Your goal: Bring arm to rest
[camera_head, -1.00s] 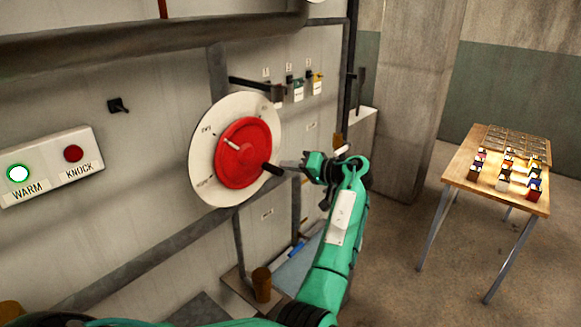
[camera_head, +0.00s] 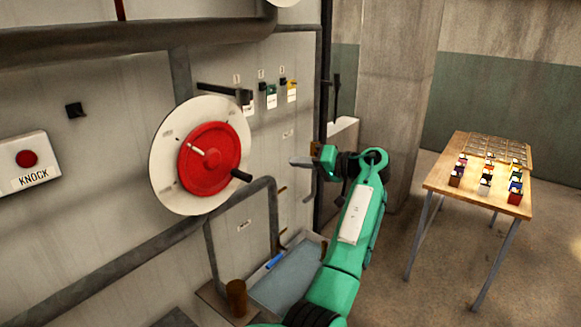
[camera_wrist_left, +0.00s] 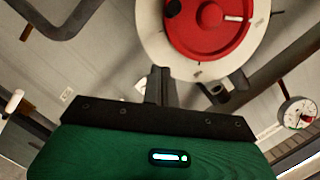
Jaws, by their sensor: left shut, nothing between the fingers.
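My left arm is green and comes up from the bottom of the head view. Its gripper (camera_head: 301,162) is shut and empty, in the air to the right of the red dial. In the left wrist view the shut fingers (camera_wrist_left: 161,86) show below the dial. The red dial (camera_head: 206,172) sits on a round white plate (camera_head: 165,190) on the grey wall, with a black handle (camera_head: 241,175) at its right. The dial also shows at the top of the left wrist view (camera_wrist_left: 208,35). A clear gap lies between gripper and handle in the head view. My right gripper is not in view.
A KNOCK button box (camera_head: 35,176) is on the wall at left. Several small levers with tags (camera_head: 271,96) are above the dial. A blue-grey tray (camera_head: 285,284) and a brown cup (camera_head: 236,298) are below. A wooden table (camera_head: 440,178) with small coloured boxes stands at right.

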